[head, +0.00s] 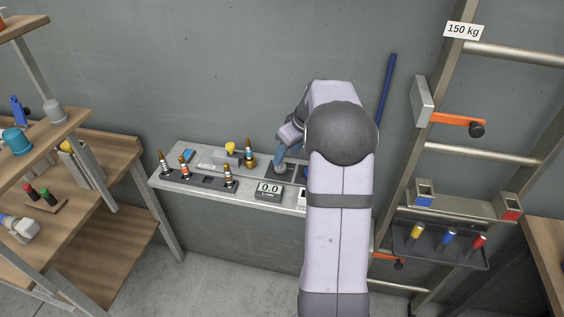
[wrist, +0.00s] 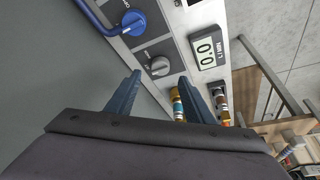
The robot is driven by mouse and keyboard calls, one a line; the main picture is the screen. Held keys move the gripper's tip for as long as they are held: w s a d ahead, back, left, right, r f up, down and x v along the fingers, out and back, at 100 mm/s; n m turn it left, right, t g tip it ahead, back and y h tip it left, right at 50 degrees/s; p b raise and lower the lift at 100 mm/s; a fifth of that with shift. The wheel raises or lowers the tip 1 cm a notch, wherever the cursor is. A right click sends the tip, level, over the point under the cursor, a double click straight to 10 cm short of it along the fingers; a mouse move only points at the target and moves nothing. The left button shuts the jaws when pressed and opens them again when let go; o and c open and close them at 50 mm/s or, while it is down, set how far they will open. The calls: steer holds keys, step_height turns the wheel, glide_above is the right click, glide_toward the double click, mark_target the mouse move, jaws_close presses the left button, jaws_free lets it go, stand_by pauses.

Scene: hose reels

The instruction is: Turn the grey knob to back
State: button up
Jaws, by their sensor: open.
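The grey knob (wrist: 158,66) is a round dial on a dark plate of the panel. In the wrist view it lies between and just beyond the fingertips of my gripper (wrist: 160,77), which is open and empty. I see no contact between fingers and knob. The small lettering around the knob is too blurred to read. In the head view my gripper (head: 279,159) points down at the console (head: 170,178), and it hides the knob or leaves it too small to make out.
A blue knob (wrist: 134,22) and a blue curved handle (wrist: 97,14) are beside the grey knob. A display (wrist: 207,46) reads 0.0. A ladder rack (head: 423,170) stands right, wooden shelves (head: 60,135) left.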

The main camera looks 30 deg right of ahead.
mark_target(282, 167)
steer(key=shift+p+x, duration=0.85)
steer(key=shift+x, duration=2.25)
steer(key=c, duration=1)
